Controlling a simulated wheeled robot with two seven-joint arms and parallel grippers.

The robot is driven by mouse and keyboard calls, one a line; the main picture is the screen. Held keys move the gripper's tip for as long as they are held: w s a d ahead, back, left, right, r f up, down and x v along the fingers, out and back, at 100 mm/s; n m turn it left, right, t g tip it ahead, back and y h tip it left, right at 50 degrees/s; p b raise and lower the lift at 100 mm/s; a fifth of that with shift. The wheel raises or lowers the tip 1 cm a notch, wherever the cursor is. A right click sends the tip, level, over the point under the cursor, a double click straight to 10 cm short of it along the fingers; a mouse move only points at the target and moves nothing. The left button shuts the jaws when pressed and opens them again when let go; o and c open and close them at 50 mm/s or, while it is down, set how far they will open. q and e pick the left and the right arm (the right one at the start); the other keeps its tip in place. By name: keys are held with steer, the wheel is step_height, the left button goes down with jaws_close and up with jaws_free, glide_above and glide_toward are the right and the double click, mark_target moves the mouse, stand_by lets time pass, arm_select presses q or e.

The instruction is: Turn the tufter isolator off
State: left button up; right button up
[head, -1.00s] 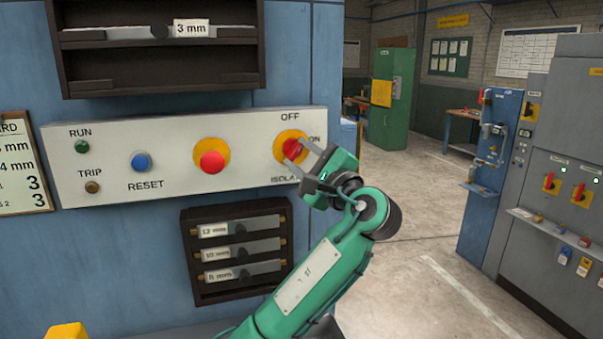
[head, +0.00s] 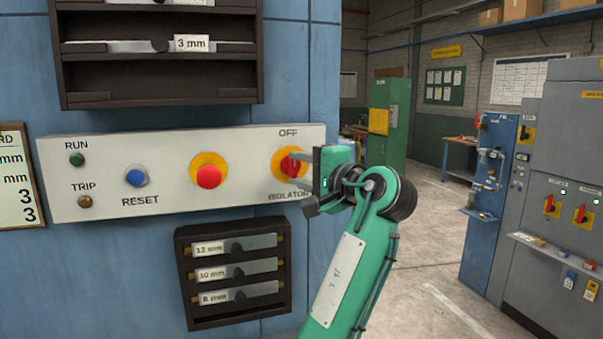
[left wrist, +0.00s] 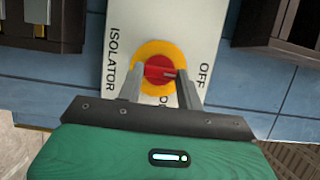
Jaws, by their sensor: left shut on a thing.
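The tufter isolator (head: 290,163) is a red rotary handle on a round yellow plate, at the right end of a pale panel (head: 105,200). OFF is printed above it and ISOLATOR below. My left gripper (head: 297,168) reaches it from the right and is shut on the red handle. In the left wrist view the handle (left wrist: 158,69) sits between the two fingers of the left gripper (left wrist: 159,82), with the OFF label to the right. The fingers hide part of the handle and the ON label, so its exact angle is hard to tell. My right gripper is not in view.
The panel also carries a red push button (head: 209,177) on yellow, a blue RESET button (head: 136,177), and RUN and TRIP lamps. A dark rack (head: 182,322) of labelled bars hangs below; another shelf (head: 160,97) is above. Open floor lies to the right.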

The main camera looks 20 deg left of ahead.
arm_select(q)
steer(key=shift+f, duration=0.1)
stand_by(0.3)
steer(key=o, duration=1)
